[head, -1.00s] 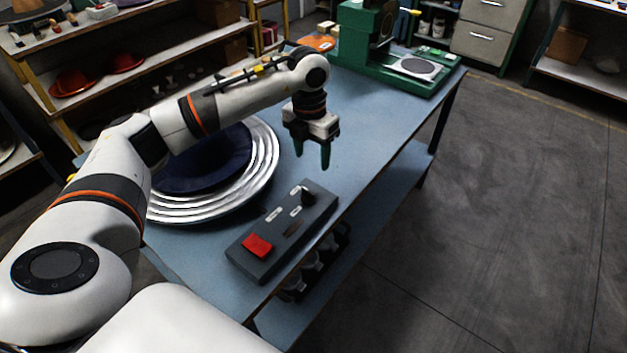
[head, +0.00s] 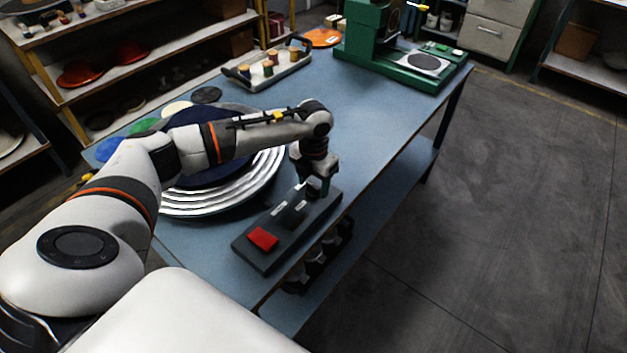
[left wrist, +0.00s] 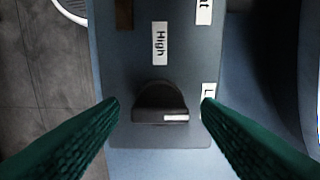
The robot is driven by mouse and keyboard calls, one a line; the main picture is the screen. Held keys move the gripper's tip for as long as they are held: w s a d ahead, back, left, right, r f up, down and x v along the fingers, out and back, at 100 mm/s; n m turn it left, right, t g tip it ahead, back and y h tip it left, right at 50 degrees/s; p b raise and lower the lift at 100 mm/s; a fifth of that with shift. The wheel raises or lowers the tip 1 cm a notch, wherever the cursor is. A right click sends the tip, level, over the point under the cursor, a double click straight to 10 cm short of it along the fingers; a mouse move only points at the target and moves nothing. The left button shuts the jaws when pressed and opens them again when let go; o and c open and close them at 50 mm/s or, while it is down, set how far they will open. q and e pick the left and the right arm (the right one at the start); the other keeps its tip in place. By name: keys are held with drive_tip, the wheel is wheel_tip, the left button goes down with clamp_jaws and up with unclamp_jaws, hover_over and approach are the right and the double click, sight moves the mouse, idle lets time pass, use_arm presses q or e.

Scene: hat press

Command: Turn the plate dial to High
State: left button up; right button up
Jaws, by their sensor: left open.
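The dark plate dial (left wrist: 160,104) sits near the end of the grey control box in the left wrist view. The pale mark on its knob lies toward the lower right. A white "High" label (left wrist: 159,43) is above the dial in that view, and a partly cut-off label (left wrist: 208,98) is to its right. My left gripper (left wrist: 160,103) is open, one green finger on each side of the dial, with gaps visible. In the head view my left gripper (head: 314,188) points down at the far end of the control box (head: 268,252) and hides the dial. My right gripper is not in view.
A red button (head: 263,238) is on the box's near end. A stacked silver plate (head: 262,182) with a dark blue hat stands close to the left. A green press (head: 400,70) and a tray (head: 268,78) stand at the back of the blue table.

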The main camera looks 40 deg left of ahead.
use_arm(q)
drive_tip(key=c, duration=1)
drive_tip(key=shift+n, duration=0.3)
drive_tip(key=n, duration=1.2)
drive_tip(key=shift+r+n+p, duration=0.1)
drive_tip(key=shift+n+p, duration=0.2)
drive_tip(key=shift+p, duration=0.05)
drive_tip(key=n+p, duration=0.1)
drive_tip(key=n, duration=0.3)
drive_tip(key=shift+n, duration=0.4)
